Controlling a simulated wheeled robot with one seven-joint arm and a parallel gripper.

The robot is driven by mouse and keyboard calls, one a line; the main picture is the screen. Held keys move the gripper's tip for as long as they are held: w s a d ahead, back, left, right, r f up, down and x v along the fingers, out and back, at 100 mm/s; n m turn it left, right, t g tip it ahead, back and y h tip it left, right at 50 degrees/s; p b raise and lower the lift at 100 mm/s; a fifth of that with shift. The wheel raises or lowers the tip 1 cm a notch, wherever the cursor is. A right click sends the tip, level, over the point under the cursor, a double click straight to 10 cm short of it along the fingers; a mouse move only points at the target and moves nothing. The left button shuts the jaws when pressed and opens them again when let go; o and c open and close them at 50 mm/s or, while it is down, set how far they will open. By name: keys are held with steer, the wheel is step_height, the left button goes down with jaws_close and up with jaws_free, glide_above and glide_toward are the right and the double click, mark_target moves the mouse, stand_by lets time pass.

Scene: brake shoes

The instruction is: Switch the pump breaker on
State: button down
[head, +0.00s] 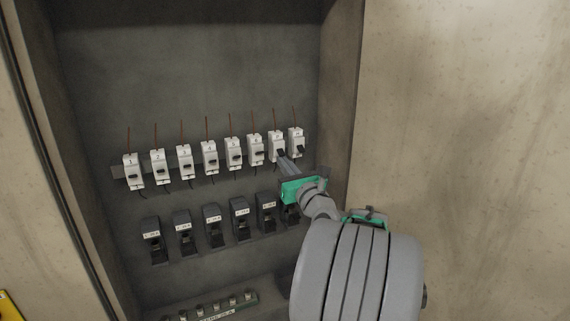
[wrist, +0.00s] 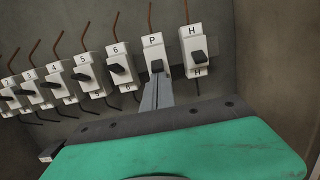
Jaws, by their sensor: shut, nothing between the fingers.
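The pump breaker, marked P (wrist: 153,44), is a white module with a dark lever (wrist: 157,66), second from the right in its row. It also shows in the head view (head: 276,139). My gripper (wrist: 158,80) is shut and empty. Its fingertips are right at the lower end of the P lever, touching or almost touching it; I cannot tell which. In the head view my gripper (head: 282,155) reaches up to the same breaker from the lower right. The fingers partly hide the lower part of the breaker, and whether its lever is on or off is unclear.
Breaker H (wrist: 190,42) stands close on the right and breaker 6 (wrist: 119,55) close on the left. Several more numbered breakers run left. Below is a row of black labelled holders (head: 213,228) and a terminal strip (head: 215,308). The cabinet's right wall (head: 340,95) is near my gripper.

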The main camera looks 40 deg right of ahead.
steer(key=shift+r+p, duration=0.25)
steer(key=shift+p, duration=0.15)
steer(key=p, duration=0.1)
steer(key=r+p, duration=0.1)
steer(key=p, duration=0.1)
steer(key=shift+s+r, duration=0.15)
steer(key=shift+s, duration=0.15)
step_height(320, 180, down, 4)
steer(key=s+b, duration=0.2)
steer(key=b, duration=0.1)
steer(key=s+a+r, duration=0.2)
steer(key=s+r, duration=0.4)
steer(key=r, duration=0.1)
steer(key=shift+s+a+r, duration=0.15)
steer(key=shift+s+a, duration=0.1)
steer(key=shift+w+a, duration=0.1)
